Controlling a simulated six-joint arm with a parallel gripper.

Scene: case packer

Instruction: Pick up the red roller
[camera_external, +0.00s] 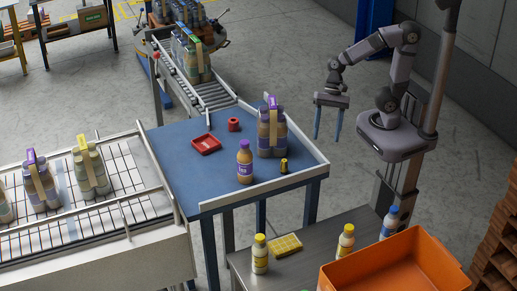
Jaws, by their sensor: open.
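The red roller is most likely the small red cylinder (234,125) standing on the blue table (185,155), toward its back. It is behind and to the right of a shallow red tray (206,144). My gripper (327,138) hangs to the right of the table with its two blue fingers pointing down. The fingers are apart and hold nothing. My gripper is well to the right of the red cylinder, with a bottle pack between them in the picture.
A shrink-wrapped bottle pack (271,132), a purple-capped bottle (244,163) and a small yellow-black item (284,166) stand on the table. A raised white rail (304,178) borders its front right. A roller conveyor (205,88) joins at the back. An orange crate (395,265) is at front right.

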